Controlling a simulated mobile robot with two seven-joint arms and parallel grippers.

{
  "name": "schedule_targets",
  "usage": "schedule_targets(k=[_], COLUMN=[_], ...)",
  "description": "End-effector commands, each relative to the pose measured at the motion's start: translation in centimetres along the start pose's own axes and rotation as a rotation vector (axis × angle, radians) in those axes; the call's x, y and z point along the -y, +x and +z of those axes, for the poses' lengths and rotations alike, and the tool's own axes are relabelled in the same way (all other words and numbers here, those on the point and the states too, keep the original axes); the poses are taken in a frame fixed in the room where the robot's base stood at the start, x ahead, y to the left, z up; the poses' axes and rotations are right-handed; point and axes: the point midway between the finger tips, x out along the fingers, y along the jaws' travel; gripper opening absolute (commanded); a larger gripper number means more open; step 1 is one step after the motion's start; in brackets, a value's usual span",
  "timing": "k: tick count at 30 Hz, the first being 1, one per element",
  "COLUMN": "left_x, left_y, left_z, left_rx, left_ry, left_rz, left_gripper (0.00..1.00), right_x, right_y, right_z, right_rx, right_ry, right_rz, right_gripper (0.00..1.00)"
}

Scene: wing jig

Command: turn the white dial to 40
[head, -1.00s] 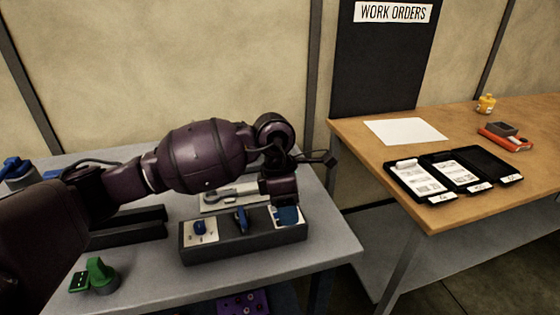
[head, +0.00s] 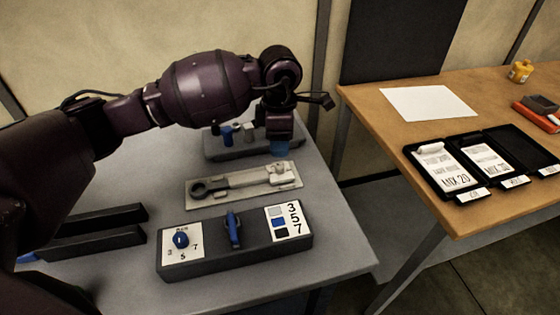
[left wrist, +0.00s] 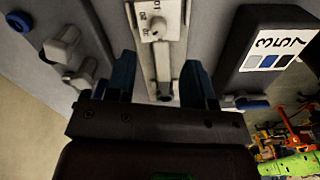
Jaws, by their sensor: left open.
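In the left wrist view, the white dial (left wrist: 158,28) is a small round knob on a pale plate at the top of the picture, with 10, 20 and a blurred third number beside it. I cannot tell its reading. The pale plate (head: 288,182) lies on the grey table in the head view, with a dark ring-ended tool at its left. My left gripper (head: 280,147) is open, its blue fingertips pointing down near the plate's far right. In the left wrist view its fingers (left wrist: 158,82) are spread over the plate, apart from the dial. My right gripper is not in view.
A dark box (head: 205,265) with blue knobs and a 3-5-7 label stands in front of the plate. Another grey box (head: 225,150) with a blue knob is behind it. Black bars (head: 100,222) lie at left. A wooden table (head: 395,160) with trays is at right.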

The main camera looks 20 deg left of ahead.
Motion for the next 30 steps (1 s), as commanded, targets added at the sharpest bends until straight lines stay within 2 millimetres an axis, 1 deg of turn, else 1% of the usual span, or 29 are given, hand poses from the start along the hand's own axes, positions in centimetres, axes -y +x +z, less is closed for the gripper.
schedule_targets(k=[1, 3, 9, 12, 18, 26, 27, 29, 30], left_x=[0.0, 0.1, 0.1, 0.0, 0.0, 0.0, 0.0, 0.0, 0.0], left_y=[1.2, 2.5, 5.6, 6.6, 7.6, 7.7, 7.7, 7.7, 7.7], left_z=[0.0, 0.0, 0.0, 0.1, 0.0, 0.1, 0.1, 0.1, 0.1], left_rx=[-0.001, 0.0, 0.0, 0.0, 0.001, 0.001, 0.001, 0.001, 0.001], left_ry=[-0.001, -0.001, 0.0, -0.001, -0.001, 0.0, 0.0, 0.0, 0.0], left_rz=[-0.005, -0.006, -0.004, -0.003, -0.001, 0.001, 0.0, 0.0, 0.0], left_gripper=[0.48, 0.48, 0.48, 0.48, 0.48, 0.48, 0.47, 0.38, 0.32], right_x=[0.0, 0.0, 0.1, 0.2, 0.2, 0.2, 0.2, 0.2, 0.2], right_y=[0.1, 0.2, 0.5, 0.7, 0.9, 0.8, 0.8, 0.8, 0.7], right_z=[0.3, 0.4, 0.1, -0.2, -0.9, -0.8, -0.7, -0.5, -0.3], right_rx=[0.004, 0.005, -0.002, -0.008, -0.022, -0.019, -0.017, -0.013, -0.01], right_ry=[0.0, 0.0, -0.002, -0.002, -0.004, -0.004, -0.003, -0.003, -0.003], right_rz=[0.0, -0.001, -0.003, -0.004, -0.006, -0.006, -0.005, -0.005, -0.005], right_gripper=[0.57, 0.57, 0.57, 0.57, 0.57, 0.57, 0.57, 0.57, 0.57])
